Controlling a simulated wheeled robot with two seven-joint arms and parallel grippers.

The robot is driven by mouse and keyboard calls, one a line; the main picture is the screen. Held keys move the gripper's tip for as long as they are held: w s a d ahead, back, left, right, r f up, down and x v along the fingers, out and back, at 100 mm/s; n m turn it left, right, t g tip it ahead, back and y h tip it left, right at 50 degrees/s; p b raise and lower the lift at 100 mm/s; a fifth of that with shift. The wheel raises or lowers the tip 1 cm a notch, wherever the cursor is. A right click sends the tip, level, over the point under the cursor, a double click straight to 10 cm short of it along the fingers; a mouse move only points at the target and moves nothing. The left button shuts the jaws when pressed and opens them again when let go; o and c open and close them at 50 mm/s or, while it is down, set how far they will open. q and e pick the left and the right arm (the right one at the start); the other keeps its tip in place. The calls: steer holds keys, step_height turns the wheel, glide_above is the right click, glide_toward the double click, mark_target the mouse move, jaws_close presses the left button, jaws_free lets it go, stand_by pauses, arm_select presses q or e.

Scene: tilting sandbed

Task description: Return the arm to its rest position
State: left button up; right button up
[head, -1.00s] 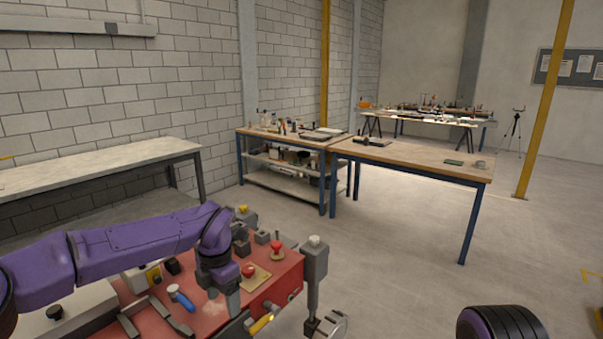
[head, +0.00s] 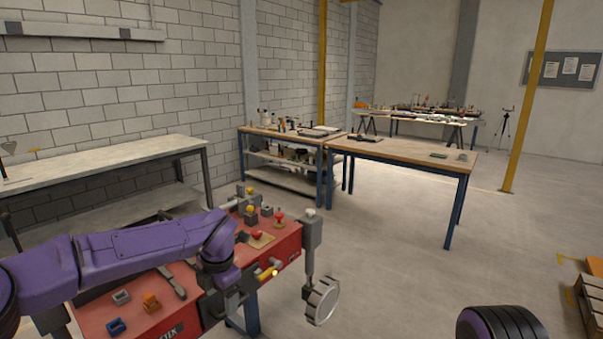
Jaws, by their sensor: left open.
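My left arm (head: 130,250) is purple and comes in from the left across the red-topped unit (head: 95,310). Its wrist bends down near the middle of the unit. My left gripper (head: 226,303) is dark, points down by the unit's front edge and is open, with nothing seen between its fingers. The fingertips are partly hard to make out against the dark parts behind. My right gripper is out of view; only a purple and black part of my right arm (head: 500,324) shows at the bottom right.
The unit carries red knobs (head: 257,236), a yellow handle (head: 268,274), small blue (head: 116,326) and orange (head: 151,302) pieces, and a metal handwheel (head: 322,300) at its right end. A pale bench (head: 100,160) stands left, a wooden table (head: 410,153) behind.

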arm_select(q)
steer(key=s+a+f+m+t+y, duration=0.15)
steer(key=s+f+m, duration=0.25)
steer(key=f, duration=0.4)
steer(key=s+a+f+m+t+y+b, duration=0.15)
steer(key=s+f+m, duration=0.25)
steer(key=f, duration=0.4)
steer(key=s+a+f+m+t+y, duration=0.1)
steer(key=s+f+m+t, duration=0.1)
steer(key=s+f+m, duration=0.45)
steer(key=s+a+f+m+g, duration=0.1)
steer(key=s+a+f+m, duration=0.1)
steer(key=s, duration=0.5)
steer(key=s+a+f+m+g+h, duration=0.1)
steer(key=s+a+f+m, duration=0.1)
steer(key=s, duration=0.6)
steer(key=s+a+f+m+g+b, duration=0.1)
steer(key=s+a+f+m, duration=0.2)
steer(key=s+f, duration=0.3)
steer(key=shift+s+a+h, duration=0.4)
steer(key=shift+s+a, duration=0.05)
steer(key=shift+s, duration=0.75)
arm_select(e)
steer(key=f, duration=0.2)
steer(key=shift+w+a+f, duration=0.1)
steer(key=shift+w+f, duration=0.25)
steer(key=shift+f, duration=0.05)
arm_select(q)
steer(key=shift+f, duration=0.1)
